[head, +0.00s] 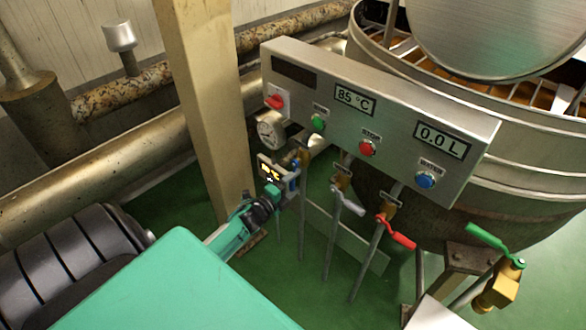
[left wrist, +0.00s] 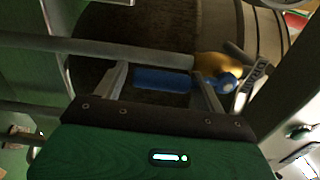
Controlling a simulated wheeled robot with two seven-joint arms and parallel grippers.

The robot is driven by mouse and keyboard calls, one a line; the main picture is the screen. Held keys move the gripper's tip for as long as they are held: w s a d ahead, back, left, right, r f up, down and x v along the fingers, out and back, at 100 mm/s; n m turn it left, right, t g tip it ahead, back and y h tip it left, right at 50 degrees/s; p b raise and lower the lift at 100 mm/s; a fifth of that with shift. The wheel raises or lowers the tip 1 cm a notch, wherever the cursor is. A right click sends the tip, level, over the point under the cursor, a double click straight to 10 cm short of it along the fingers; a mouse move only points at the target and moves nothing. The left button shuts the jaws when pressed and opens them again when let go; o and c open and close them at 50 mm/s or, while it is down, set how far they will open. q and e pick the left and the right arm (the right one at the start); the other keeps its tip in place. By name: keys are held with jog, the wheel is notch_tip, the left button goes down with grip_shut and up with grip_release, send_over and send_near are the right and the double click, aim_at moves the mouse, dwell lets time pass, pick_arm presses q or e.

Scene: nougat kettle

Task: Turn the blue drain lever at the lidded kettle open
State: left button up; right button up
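The blue drain lever (head: 293,180) sits on a brass valve at the left end of a row of valves below the control panel, partly hidden by my left gripper (head: 284,188). In the left wrist view the blue lever (left wrist: 165,80) lies lengthwise across the gap between my open left fingers, and its pivot end is by the brass valve (left wrist: 215,66). The right finger overlaps the lever in the picture; I cannot tell whether it touches. The steel kettle (head: 530,170), with its round lid (head: 490,35) raised, stands at the right. My right gripper is out of view.
The control panel (head: 400,125) with buttons and displays hangs above the valves. A grey-handled valve (head: 347,202), a red lever (head: 398,236) and a green lever (head: 490,240) are to the right. A beige post (head: 205,100) stands close left. Thin pipes run down to the green floor.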

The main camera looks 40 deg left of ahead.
pick_arm(q)
jog(key=s+a, duration=0.1)
jog(key=s, duration=1.2)
jog(key=shift+s, duration=0.4)
